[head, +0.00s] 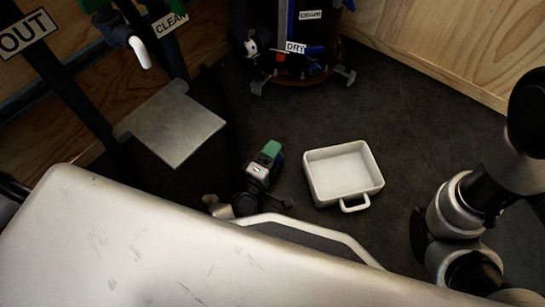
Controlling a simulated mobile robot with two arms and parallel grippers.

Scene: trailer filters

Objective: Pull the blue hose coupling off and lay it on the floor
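A dark filter unit with a DRY label (296,47) and a DRAIN label (311,15) stands at the top middle. A blue fitting (315,50) sits just right of the DRY label, and a smaller blue piece (316,69) shows below it. I cannot tell which is the hose coupling, nor see clearly how it is joined. My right arm comes in at the right, well apart from the unit, and its gripper does not show. I cannot make out my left gripper's fingers or any hold.
A white tray (316,184) with a handle sits on the dark floor, looking empty. A dark device with a green top (271,149) is left of it. A grey plate (174,124) is further left. Wooden walls (445,45) bound the floor. Floor right of the tray is clear.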

